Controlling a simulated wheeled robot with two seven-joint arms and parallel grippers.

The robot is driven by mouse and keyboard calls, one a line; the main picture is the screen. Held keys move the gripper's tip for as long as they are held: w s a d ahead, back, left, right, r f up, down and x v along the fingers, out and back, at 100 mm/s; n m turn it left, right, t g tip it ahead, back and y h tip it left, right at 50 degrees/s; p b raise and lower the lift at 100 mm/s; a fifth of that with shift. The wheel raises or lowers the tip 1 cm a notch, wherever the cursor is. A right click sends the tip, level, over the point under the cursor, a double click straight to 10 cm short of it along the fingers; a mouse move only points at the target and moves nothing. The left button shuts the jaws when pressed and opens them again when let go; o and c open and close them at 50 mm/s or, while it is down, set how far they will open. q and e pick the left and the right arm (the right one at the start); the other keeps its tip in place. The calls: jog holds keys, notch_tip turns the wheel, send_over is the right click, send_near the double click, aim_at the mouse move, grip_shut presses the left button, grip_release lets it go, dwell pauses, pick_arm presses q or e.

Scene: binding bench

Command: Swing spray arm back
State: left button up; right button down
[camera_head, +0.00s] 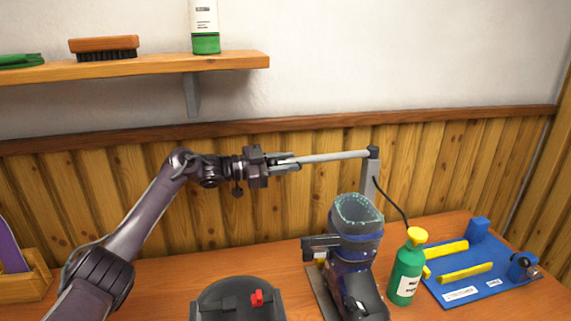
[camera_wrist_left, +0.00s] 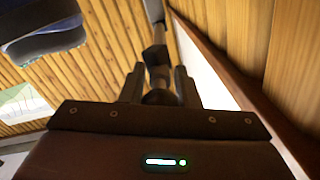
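The spray arm (camera_head: 335,157) is a thin grey bar. It reaches left, nearly level, from a dark joint on top of a grey post (camera_head: 369,178) behind the boot. My left gripper (camera_head: 287,163) is at its left end, with a finger on either side. In the left wrist view my left gripper (camera_wrist_left: 160,88) appears closed on the dark end of the spray arm (camera_wrist_left: 157,58); the exact contact is partly hidden. The dark blue boot (camera_head: 352,250) stands upright, in front of and below the bar. My right gripper is not in view.
A green bottle with a yellow cap (camera_head: 407,270) stands right of the boot. A blue board with yellow bars (camera_head: 480,288) lies farther right. A dark round-topped item with a red part (camera_head: 235,303) is at front centre. A shelf (camera_head: 150,68) hangs above; the wooden wall is behind.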

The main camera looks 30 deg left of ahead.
pick_arm(q)
jog(key=o, duration=0.4)
jog(key=shift+s+a+f, duration=0.1)
jog(key=shift+s+a, duration=0.05)
jog(key=shift+a, duration=0.05)
jog(key=b+v, duration=0.3)
jog(key=v, duration=0.4)
jog(key=shift+s, duration=0.1)
